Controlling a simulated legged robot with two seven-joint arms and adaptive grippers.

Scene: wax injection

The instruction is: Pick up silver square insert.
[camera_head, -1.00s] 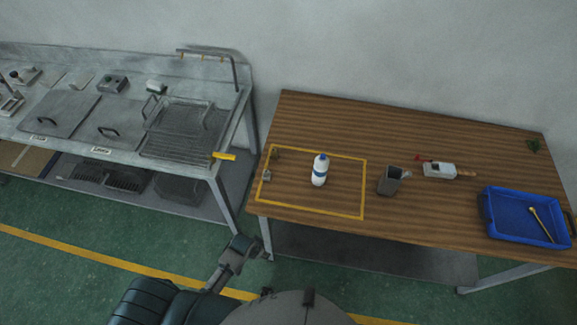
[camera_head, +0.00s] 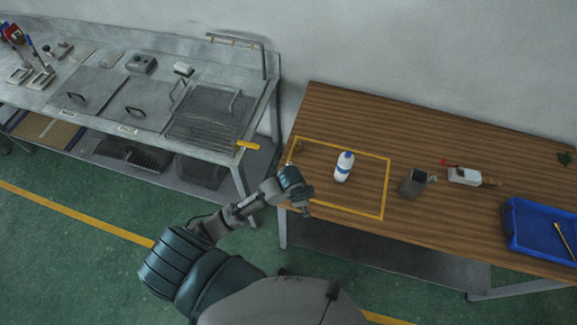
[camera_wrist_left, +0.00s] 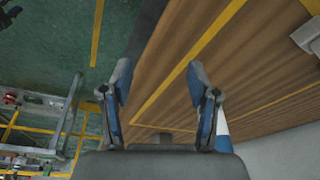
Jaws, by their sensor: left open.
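My left gripper (camera_head: 293,188) is over the table's left front edge, at the left side of the yellow-taped area. In the left wrist view its two fingers (camera_wrist_left: 158,82) are spread, with only tabletop and floor showing between the tips. The silver square insert is mostly or wholly hidden behind this gripper in the head view. A small brownish block (camera_head: 297,146) sits at the far left corner of the taped area. A small dark shape (camera_wrist_left: 168,137) shows low in the left wrist view; I cannot tell which piece it is. My right gripper is not in view.
A metal workbench (camera_head: 222,152) stands left, across a gap.

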